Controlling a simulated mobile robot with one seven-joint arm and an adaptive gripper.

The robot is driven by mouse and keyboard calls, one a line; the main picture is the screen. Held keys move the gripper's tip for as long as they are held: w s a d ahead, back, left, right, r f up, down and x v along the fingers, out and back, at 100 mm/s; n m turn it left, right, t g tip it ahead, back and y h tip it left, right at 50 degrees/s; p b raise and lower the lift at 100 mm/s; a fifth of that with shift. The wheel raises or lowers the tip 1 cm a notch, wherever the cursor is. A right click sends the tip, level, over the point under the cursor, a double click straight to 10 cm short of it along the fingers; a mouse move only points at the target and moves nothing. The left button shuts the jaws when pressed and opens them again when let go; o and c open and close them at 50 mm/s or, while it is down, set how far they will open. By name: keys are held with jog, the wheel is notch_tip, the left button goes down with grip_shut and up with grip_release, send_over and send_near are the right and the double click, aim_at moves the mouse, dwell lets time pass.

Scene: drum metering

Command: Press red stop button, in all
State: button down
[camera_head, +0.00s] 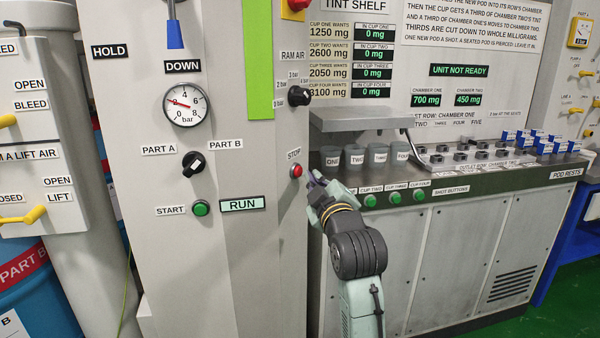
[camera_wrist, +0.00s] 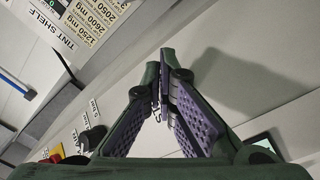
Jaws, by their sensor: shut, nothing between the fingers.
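The red stop button (camera_head: 296,171) is a small round red button under the STOP label, near the right edge of the grey machine column. My gripper (camera_head: 312,178) is just right of it and slightly lower in the head view, with its fingers shut and nothing between them. A contact between fingertips and button cannot be made out. In the wrist view my shut fingers (camera_wrist: 158,84) point over a pale panel, and I cannot make out the stop button there.
A second red button on a yellow housing (camera_head: 297,5) is higher up. The RAM AIR knob (camera_head: 299,95) is above the stop button. A green START button (camera_head: 200,208) and a RUN sign (camera_head: 242,204) are left. The tint bench's cups (camera_head: 331,158) stand close right of my gripper.

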jog(key=shift+w+a, duration=0.15)
jog(key=shift+a, duration=0.2)
jog(key=shift+w+a, duration=0.2)
jog(key=shift+a, duration=0.15)
dwell(0.8)
jog(key=shift+s+d, duration=0.4)
jog(key=shift+d, duration=0.3)
jog(key=shift+d, duration=0.1)
jog(key=d, duration=0.1)
jog(key=s+d, duration=0.1)
jog(key=d, duration=0.1)
jog(key=s+d, duration=0.1)
jog(key=shift+s+d+b, duration=0.15)
jog(key=shift+b, duration=0.15)
dwell(0.6)
